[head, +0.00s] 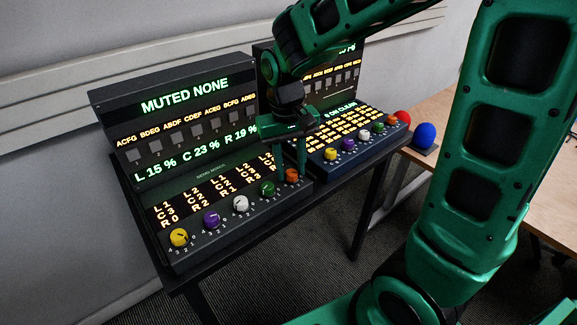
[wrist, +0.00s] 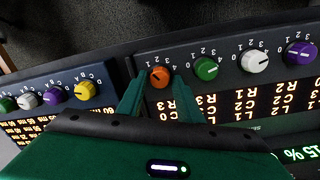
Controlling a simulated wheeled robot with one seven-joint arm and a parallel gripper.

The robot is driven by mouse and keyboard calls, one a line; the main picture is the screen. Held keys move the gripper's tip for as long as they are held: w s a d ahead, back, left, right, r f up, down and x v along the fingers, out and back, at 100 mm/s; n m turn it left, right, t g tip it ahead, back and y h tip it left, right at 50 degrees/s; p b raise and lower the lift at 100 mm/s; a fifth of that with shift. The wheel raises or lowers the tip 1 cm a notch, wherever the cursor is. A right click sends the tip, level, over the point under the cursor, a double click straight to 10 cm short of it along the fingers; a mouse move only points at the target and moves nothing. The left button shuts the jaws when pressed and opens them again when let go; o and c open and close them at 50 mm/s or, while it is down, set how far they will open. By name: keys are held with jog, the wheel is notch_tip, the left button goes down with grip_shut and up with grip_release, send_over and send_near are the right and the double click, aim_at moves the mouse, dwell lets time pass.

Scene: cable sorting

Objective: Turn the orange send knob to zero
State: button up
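The orange send knob (head: 292,175) sits at the right end of the knob row on the left console (head: 170,255). In the wrist view the orange knob (wrist: 160,77) lies just past my fingertips, with numbers printed around it. My gripper (head: 291,170) points down at the knob from above. In the wrist view my gripper (wrist: 152,88) has its two green fingers apart, one on each side of the knob. I cannot tell whether the fingers touch it. The console's display reads L 15 %, C 23 %, R 19 %, with MUTED NONE on top.
Green (head: 267,188), white (head: 240,203), purple (head: 211,219) and yellow (head: 179,237) knobs share the row. A second console (head: 350,145) with its own knobs stands close on the right.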

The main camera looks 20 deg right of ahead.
jog(key=shift+f, duration=0.1)
jog(key=c, duration=0.8)
jog(key=shift+o, duration=0.2)
jog(key=shift+n, duration=0.3)
jog(key=n, duration=0.2)
jog(key=shift+n, duration=2.2)
jog(key=o, duration=0.8)
jog(key=shift+c, duration=0.2)
